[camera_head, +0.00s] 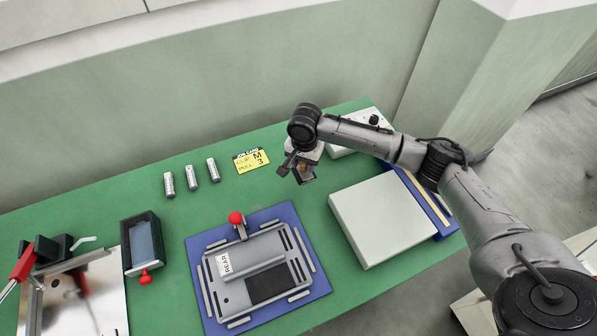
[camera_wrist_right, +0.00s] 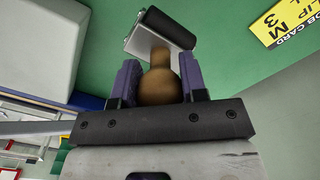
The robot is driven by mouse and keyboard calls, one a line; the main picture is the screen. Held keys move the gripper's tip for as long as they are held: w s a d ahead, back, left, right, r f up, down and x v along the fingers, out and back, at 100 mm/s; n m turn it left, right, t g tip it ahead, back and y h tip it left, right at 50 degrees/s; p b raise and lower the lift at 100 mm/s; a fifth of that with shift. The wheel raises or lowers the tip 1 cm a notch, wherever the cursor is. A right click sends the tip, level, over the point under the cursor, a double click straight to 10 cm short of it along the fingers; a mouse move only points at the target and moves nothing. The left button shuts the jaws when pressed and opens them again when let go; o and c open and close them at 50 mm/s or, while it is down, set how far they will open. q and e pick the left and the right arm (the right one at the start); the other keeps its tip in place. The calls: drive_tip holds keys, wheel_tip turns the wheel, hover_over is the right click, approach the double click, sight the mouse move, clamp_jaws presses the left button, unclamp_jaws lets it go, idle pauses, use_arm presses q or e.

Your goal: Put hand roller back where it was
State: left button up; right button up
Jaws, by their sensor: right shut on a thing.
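The hand roller has a brown rounded handle (camera_wrist_right: 160,82), a light metal frame and a black roller (camera_wrist_right: 163,27). In the right wrist view my right gripper (camera_wrist_right: 160,88) is shut on the handle, with a purple finger on each side. In the head view my right gripper (camera_head: 299,170) is over the back of the green table, right of the yellow job card (camera_head: 251,161). The roller is small and partly hidden there, and I cannot tell whether it touches the table. My left gripper is not in view.
A blue mat (camera_head: 199,251) with a grey plate fixture lies in front. Several small cylinders (camera_head: 190,177) stand left of the card. Green table is bare between card and mat.

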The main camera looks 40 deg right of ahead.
sight(299, 168)
drive_tip(key=shift+w+a+f, duration=0.45)
drive_tip(key=shift+w, duration=0.3)
drive_tip(key=shift+f+b, duration=0.45)
drive_tip(key=shift+f, duration=1.6)
drive_tip(key=shift+f, duration=0.15)
drive_tip(key=shift+s+f+p, duration=0.1)
drive_tip(key=shift+f+p, duration=0.1)
drive_tip(key=shift+p, duration=0.15)
drive_tip(key=shift+d+f, duration=0.15)
drive_tip(key=shift+f, duration=0.25)
drive_tip(key=shift+c, duration=1.2)
drive_tip(key=o, duration=1.2)
